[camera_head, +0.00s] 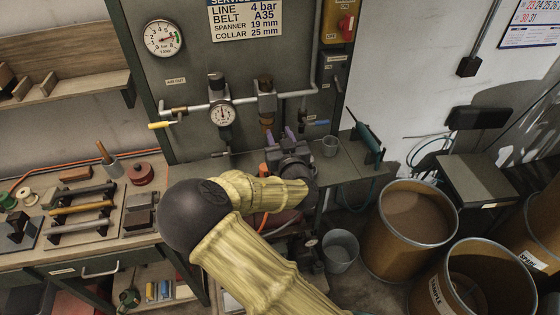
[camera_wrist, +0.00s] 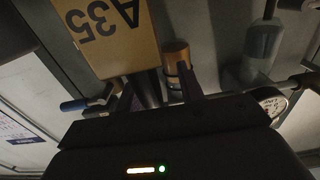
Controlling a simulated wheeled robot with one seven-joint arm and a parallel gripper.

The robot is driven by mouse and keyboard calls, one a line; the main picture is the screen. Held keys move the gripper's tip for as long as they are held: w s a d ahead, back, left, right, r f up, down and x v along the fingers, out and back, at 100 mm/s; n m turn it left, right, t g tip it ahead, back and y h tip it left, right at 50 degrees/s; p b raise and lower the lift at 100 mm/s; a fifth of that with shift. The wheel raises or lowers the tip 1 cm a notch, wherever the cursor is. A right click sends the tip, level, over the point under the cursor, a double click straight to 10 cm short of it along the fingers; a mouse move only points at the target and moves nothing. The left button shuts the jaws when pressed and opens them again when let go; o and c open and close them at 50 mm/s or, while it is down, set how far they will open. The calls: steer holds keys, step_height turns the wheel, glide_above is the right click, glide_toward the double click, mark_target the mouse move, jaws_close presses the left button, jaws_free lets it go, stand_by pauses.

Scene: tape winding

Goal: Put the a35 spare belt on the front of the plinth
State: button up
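A tan box or card marked A35 (camera_wrist: 105,38) shows at the upper left of the wrist view, its print upside down in that picture. It looks close to my fingers. In the head view I cannot make it out; my arm and gripper cover that area. My gripper (camera_head: 281,135) points at the back panel over the shelf, its two purple fingertips apart. In the wrist view the fingers (camera_wrist: 158,82) also stand apart, with a dark shape behind the gap. I see no clear contact with the A35 piece. I cannot pick out the plinth with certainty.
Pipework with a gauge (camera_head: 222,115) and a brass-ended fitting (camera_head: 266,122) lies close beyond my fingers. A small grey cup (camera_head: 330,147) and a green tool (camera_head: 367,143) stand right on the shelf. Cardboard drums (camera_head: 384,240) stand at the right. A workbench with tools (camera_head: 80,245) is left.

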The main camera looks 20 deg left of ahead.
steer(key=shift+w+d, duration=0.2)
steer(key=shift+d, duration=0.15)
steer(key=shift+c, duration=0.9)
steer(key=shift+w+d, duration=0.15)
steer(key=shift+d, duration=0.05)
steer(key=c, duration=0.3)
jaws_close()
steer(key=shift+s+a, duration=0.2)
steer(key=shift+a, duration=0.05)
steer(key=shift+r, duration=0.1)
